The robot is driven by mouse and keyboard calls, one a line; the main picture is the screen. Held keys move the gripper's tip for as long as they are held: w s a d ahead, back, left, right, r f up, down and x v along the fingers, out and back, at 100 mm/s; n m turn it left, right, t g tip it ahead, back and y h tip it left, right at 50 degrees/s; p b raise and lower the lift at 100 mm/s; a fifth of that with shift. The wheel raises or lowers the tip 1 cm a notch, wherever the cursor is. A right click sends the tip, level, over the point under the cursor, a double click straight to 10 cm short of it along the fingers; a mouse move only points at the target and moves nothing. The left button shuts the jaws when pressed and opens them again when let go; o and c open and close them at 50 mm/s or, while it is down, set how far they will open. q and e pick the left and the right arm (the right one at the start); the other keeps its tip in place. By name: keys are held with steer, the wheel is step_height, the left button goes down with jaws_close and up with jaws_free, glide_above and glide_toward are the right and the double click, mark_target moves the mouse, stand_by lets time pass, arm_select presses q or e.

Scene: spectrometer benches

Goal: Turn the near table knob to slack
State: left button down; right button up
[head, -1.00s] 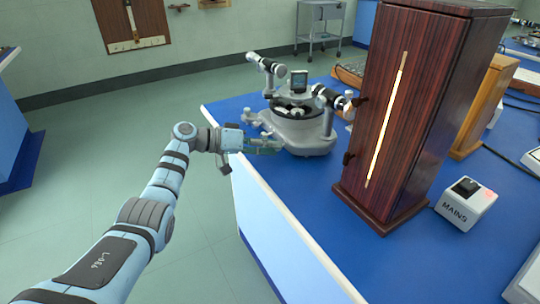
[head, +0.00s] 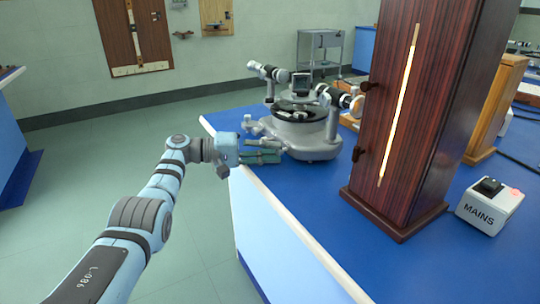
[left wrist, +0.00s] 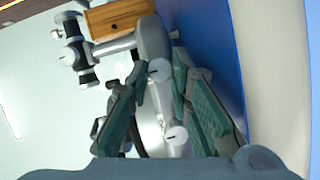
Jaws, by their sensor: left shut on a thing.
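The grey spectrometer (head: 315,142) stands near the left corner of the blue bench, with its two telescope-like tubes and dark round table on top. My left gripper (head: 280,155) is at its lower near side, low over the bench edge. In the left wrist view, two pale round-ended knobs show between the green finger pads: one knob (left wrist: 160,70) between the fingertips and a second knob (left wrist: 176,136) nearer the palm. The fingers are closed in on the knob at the tips. The fingers partly hide the contact. My right gripper is not in view.
A tall dark wooden lamp box (head: 400,205) with a bright slit stands right of the spectrometer. A white mains switch box (head: 490,205) is at the right. The blue bench (head: 300,195) has clear room in front, and floor lies open at left.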

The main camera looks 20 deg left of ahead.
arm_select(q)
steer(key=shift+f, duration=0.15)
steer(key=c, duration=1.5)
jaws_free()
steer(key=shift+o, duration=0.2)
